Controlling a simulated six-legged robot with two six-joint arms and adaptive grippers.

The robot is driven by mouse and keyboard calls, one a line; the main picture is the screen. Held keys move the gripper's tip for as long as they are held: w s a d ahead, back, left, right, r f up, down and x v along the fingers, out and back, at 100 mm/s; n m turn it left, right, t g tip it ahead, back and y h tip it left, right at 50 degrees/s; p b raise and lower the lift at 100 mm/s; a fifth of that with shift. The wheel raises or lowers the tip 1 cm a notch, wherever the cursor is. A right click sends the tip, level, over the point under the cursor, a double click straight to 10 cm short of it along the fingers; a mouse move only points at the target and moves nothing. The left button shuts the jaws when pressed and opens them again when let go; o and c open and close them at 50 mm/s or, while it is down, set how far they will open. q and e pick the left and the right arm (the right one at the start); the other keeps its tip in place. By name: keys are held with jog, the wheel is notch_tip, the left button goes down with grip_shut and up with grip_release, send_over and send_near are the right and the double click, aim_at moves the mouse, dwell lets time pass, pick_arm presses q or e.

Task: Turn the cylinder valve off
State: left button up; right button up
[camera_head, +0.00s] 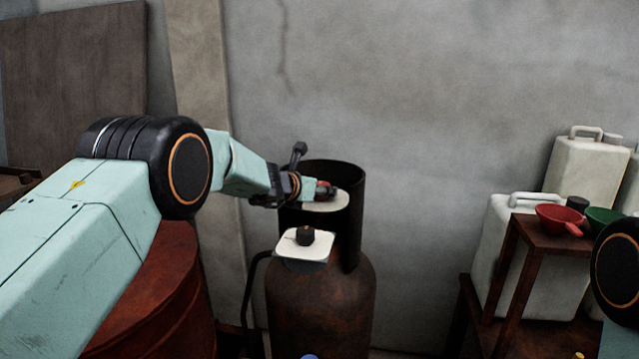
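The rusty brown gas cylinder (322,300) stands upright near the wall, with a dark open collar (352,235) around its top. A small red valve handle (326,188) shows inside the collar, above a pale plate (327,203). My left arm reaches in from the left, and my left gripper (305,188) is at the collar's left side, against or just beside the red handle. Its fingers are small, dark and partly hidden, so I cannot tell whether they grip the handle. My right gripper is out of view; only part of my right arm shows at the right edge.
A white plate with a dark knob (305,236) sits at the cylinder's front. A reddish drum (160,300) stands at lower left, below my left arm. A wooden stand (535,237) at right holds red (559,215) and green funnels, beside white jerrycans (590,170).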

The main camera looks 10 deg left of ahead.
aim_at(320, 184)
pick_arm(q)
jog(key=shift+r, duration=0.25)
jog(key=o, duration=1.2)
jog(key=shift+f, duration=0.2)
jog(key=shift+c, duration=0.2)
jog(key=shift+r, duration=0.1)
notch_tip(320, 184, up, 10)
jog(key=shift+f, duration=0.1)
